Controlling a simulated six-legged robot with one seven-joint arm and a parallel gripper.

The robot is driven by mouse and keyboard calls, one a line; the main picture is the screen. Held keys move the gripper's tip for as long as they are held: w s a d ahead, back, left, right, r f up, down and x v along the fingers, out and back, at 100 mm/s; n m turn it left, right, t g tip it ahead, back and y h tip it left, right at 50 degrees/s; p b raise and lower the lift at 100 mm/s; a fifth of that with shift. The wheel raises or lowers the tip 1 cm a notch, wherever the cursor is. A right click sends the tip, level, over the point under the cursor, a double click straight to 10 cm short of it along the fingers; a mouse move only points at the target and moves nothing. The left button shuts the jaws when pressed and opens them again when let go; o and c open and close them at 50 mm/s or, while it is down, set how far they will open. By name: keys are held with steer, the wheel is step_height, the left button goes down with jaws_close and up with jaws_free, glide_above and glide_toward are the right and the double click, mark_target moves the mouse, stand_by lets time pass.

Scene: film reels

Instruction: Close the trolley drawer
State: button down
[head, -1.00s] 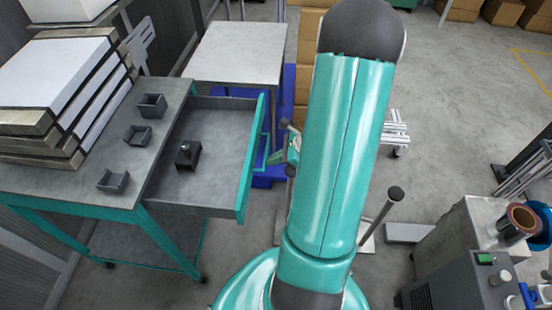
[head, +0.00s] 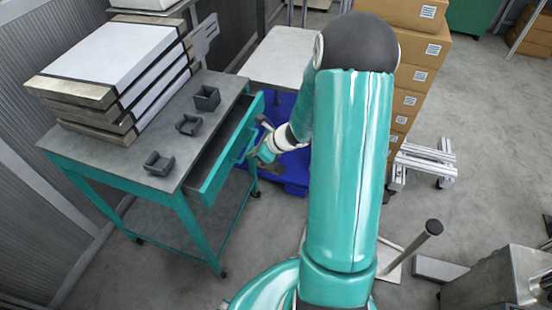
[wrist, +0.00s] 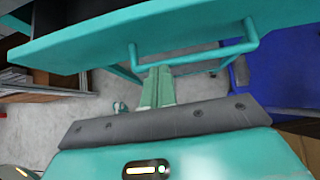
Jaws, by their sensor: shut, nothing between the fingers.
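The trolley (head: 150,110) has a grey top and a teal frame and stands at the left in the head view. Its teal-fronted drawer (head: 222,158) is partly open, with a narrow strip of its grey inside showing. In the wrist view the drawer front (wrist: 150,32) spans the top, with its teal bar handle (wrist: 205,66) below it. My gripper (head: 256,157) is at the drawer front by the handle. In the wrist view its fingers (wrist: 157,82) are shut and empty, with the tips at the handle bar; I cannot tell whether they touch it.
Three small dark holders, one of them here (head: 188,124), and a stack of framed panels (head: 110,75) stand on the trolley top. A blue pallet (head: 293,165) lies behind my gripper. Cardboard boxes (head: 405,75) are stacked behind my arm. A post (head: 412,248) stands at right.

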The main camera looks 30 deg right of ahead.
mark_target(233, 144)
steer(key=w+a, duration=0.1)
steer(key=w, duration=0.1)
steer(key=w+a, duration=0.3)
steer(key=w, duration=0.1)
steer(key=shift+a, duration=0.35)
steer(key=shift+w+a, duration=0.1)
steer(key=shift+w, duration=0.05)
steer(key=shift+w+a+r, duration=0.1)
steer(key=shift+r, duration=0.05)
